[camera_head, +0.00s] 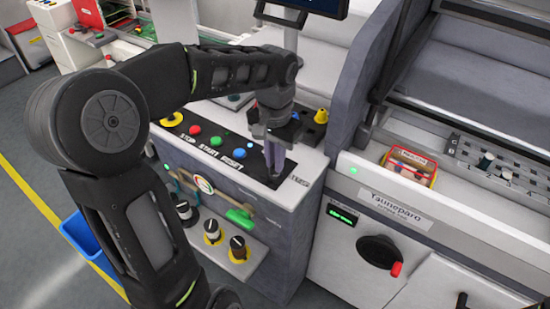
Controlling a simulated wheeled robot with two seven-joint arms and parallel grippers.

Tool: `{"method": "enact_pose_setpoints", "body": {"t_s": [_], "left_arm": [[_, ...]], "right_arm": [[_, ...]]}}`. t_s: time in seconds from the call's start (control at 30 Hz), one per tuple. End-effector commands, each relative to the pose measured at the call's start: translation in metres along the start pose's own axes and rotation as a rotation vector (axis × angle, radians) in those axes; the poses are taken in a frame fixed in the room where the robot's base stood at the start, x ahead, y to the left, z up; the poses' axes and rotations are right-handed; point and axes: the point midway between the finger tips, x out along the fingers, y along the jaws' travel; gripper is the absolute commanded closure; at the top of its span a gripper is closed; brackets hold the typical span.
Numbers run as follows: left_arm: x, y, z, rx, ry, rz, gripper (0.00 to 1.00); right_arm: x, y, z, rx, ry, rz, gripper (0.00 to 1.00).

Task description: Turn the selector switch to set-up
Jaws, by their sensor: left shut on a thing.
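My left arm comes in from the left and reaches over the control panel (230,172) of the grey cabinet. My left gripper (274,168) points down at the right end of the panel's black label strip. Its fingers are shut on the selector switch there. The switch is mostly hidden between the fingers, so I cannot tell which way it points. A small white label shows just right of the fingertips, too small to read surely. My right gripper is not in view.
Below are a gauge (203,183), a green handle (241,217) and several knobs (213,232). A red-and-yellow box (409,168) lies on the machine at right.

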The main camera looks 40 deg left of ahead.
Motion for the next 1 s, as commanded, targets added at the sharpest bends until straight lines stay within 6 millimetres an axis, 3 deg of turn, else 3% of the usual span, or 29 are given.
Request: {"method": "enact_pose_setpoints", "body": {"t_s": [0.67, 1.0], "left_arm": [[-0.0006, -0.0001, 0.0, 0.016, 0.0, 0.0, 1.0], [-0.0011, 0.0001, 0.0001, 0.155, -0.001, 0.0, 1.0]], "right_arm": [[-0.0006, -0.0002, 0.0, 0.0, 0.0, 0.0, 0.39], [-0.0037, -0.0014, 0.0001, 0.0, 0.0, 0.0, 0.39]]}}
